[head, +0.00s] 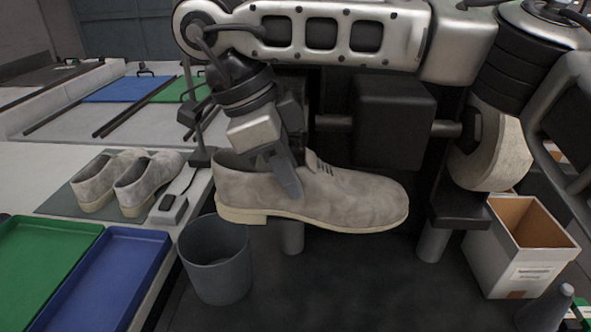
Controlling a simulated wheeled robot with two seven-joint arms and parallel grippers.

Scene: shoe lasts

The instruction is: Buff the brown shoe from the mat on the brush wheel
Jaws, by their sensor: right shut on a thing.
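My right gripper (285,178) is shut on a grey-brown suede shoe (350,200). One finger lies against the shoe's outer side near the ankle opening; the other is hidden. The shoe is roughly level, sole down, toe to the right. The pale brush wheel (493,152) is on the right, on a shaft from a dark motor housing (394,122). In the picture, a gap shows between the toe and the wheel. The dark mat (62,203) at left bears two similar grey-brown shoes (108,180). My left gripper is out of view.
A grey bin (215,262) stands below the shoe's heel. A white open box (520,248) is below the wheel, at right. Green (40,262) and blue (108,275) trays lie front left. A small device (168,208) sits beside the mat.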

